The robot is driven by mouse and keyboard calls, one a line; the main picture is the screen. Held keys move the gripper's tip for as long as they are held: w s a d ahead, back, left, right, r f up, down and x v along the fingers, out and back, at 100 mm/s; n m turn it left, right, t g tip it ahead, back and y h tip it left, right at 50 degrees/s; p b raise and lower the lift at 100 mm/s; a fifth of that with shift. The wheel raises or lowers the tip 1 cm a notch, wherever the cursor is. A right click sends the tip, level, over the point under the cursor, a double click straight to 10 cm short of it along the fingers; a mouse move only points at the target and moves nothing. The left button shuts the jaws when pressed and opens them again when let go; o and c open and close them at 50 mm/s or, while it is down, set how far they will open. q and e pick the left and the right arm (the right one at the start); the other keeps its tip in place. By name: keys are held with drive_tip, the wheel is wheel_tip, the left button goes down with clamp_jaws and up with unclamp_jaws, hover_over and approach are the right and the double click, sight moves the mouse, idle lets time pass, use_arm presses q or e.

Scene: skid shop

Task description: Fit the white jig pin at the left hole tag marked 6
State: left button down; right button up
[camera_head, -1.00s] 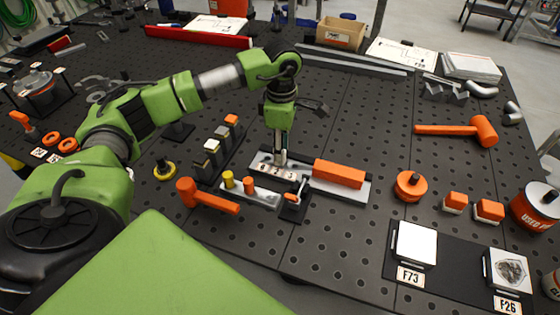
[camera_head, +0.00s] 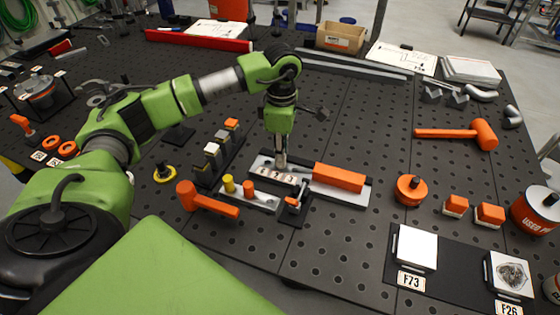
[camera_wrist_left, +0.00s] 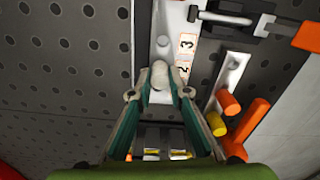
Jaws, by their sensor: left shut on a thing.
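My left gripper (camera_head: 281,163) points down over the left part of a light metal plate (camera_head: 258,163) with a row of number tags. In the left wrist view, its fingertips (camera_wrist_left: 160,88) are shut on the white jig pin (camera_wrist_left: 160,74), which is over the plate's bare metal (camera_wrist_left: 158,18) beside the tags. Tags 2 (camera_wrist_left: 183,73) and 3 (camera_wrist_left: 187,42) can be read there. The leftmost tag (camera_head: 267,175) is too small to read in the head view. I cannot tell whether the pin touches a hole. My right gripper is not in view.
An orange block (camera_head: 339,177) lies on the plate's right part. A rack of blocks (camera_head: 213,155) stands left.

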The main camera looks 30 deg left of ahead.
use_arm(q)
drive_tip(key=shift+r+p, duration=1.75)
drive_tip(key=shift+r, duration=1.3)
drive_tip(key=shift+d, duration=0.1)
